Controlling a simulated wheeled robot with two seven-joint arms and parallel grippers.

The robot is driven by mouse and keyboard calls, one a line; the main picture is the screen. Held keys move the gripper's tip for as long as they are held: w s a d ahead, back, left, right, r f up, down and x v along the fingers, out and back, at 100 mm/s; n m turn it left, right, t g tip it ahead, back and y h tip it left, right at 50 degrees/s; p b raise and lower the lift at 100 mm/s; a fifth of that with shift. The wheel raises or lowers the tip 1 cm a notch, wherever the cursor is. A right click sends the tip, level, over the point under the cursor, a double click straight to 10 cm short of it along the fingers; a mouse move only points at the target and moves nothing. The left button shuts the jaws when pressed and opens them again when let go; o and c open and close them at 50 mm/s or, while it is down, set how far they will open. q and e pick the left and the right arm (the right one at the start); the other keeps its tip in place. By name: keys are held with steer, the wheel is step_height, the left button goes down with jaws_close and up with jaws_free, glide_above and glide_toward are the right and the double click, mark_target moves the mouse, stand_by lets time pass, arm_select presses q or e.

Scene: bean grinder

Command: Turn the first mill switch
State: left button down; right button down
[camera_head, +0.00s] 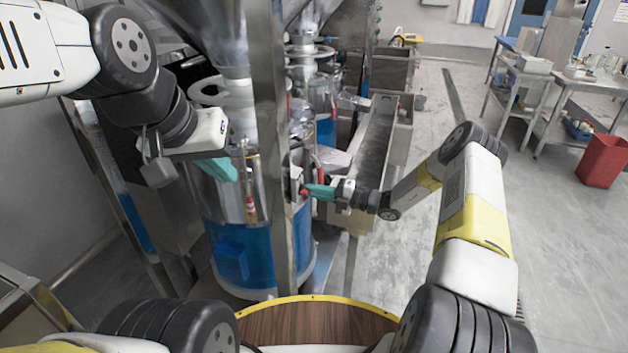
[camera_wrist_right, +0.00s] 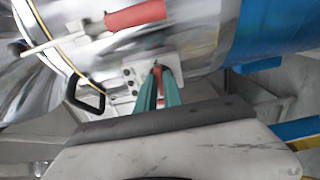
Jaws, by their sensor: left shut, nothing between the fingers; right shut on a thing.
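The first mill (camera_head: 240,250) is a steel and blue cylinder behind an upright metal post. Its small red switch (camera_head: 303,191) is on the side facing my right arm. My right gripper (camera_head: 308,191) has its teal fingers closed on the switch. In the right wrist view, the red switch (camera_wrist_right: 157,68) shows between the tips of the teal fingers (camera_wrist_right: 158,84), in front of a light mounting plate on the mill. Most of the switch is hidden by the fingers. My left gripper (camera_head: 222,170) is shut and empty, in front of the mill's upper part, left of the post.
The metal post (camera_head: 270,130) stands between my two grippers. A red-handled clamp (camera_wrist_right: 135,16) and a black loop handle (camera_wrist_right: 88,95) are close to the right fingers. A steel trough (camera_head: 375,140) lies behind the right gripper.

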steer(key=shift+w, duration=0.1)
steer(key=c, duration=1.5)
jaws_free()
steer(key=v, duration=0.8)
